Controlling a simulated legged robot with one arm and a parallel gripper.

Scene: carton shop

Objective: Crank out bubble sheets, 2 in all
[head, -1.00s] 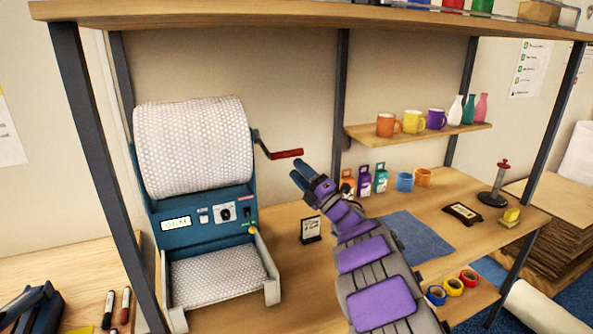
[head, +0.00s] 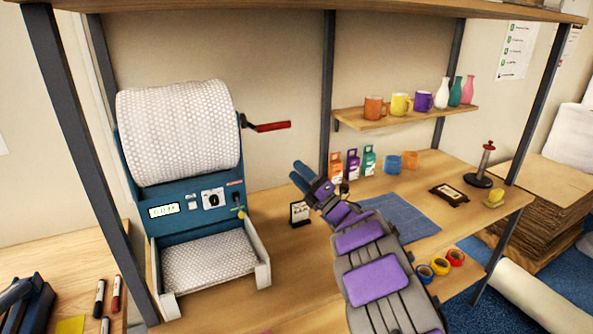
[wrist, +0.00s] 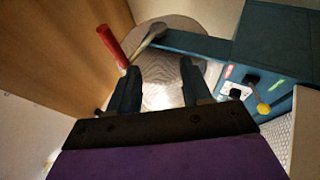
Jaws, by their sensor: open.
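The bubble-wrap dispenser is a teal machine (head: 180,222) with a big white bubble roll (head: 180,130) on top. A bubble sheet (head: 208,262) lies in its front tray. Its crank has a red handle (head: 272,127) pointing right; the handle also shows in the wrist view (wrist: 111,44), at the upper left. My gripper (head: 298,171) is open and empty, below and a little right of the handle, not touching it. In the wrist view my two fingers (wrist: 157,88) are apart, with the roll's end beyond them. A lit display, a black knob and a yellow-tipped lever (wrist: 264,108) are on the machine's front.
A small sign (head: 299,213) stands on the bench right of the machine. A blue mat (head: 400,222) lies further right. Mugs and vases stand on a small shelf (head: 405,117). A dark post (head: 328,90) rises behind my gripper.

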